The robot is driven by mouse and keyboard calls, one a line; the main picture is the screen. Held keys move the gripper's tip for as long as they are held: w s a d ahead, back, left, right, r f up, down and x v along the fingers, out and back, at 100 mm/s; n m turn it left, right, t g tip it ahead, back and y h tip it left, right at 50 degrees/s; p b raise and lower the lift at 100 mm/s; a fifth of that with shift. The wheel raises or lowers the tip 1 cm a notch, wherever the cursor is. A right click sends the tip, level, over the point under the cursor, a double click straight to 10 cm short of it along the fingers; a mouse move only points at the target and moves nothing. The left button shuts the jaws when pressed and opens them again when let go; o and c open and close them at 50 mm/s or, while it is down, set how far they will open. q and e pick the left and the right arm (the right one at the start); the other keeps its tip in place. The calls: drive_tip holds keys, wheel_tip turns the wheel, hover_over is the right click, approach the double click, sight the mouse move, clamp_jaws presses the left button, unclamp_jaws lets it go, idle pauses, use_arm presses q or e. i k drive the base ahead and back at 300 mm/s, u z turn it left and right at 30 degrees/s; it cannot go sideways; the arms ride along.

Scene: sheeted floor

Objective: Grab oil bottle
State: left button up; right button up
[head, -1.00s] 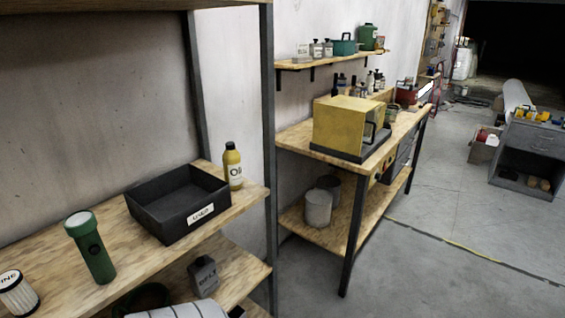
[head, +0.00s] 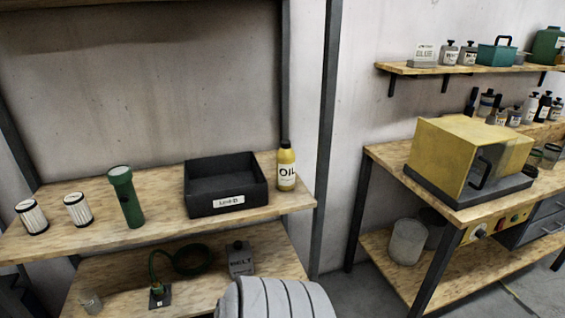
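The oil bottle (head: 286,168) is yellow with a dark cap and a label reading OIL. It stands upright on the upper wooden shelf (head: 165,232), near the shelf's right end and just right of a black bin. Nothing covers its front. Neither of my grippers shows in the head view.
The black bin (head: 228,203) stands close to the bottle's left. A green flashlight (head: 126,198) and two white filters (head: 77,209) stand further left. A dark shelf post (head: 327,140) rises right of the bottle. A grey ribbed object (head: 275,300) is below in front.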

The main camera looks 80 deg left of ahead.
sight(285, 158)
drive_tip(key=u, duration=0.7)
drive_tip(key=i, duration=0.8)
drive_tip(key=u, duration=0.9)
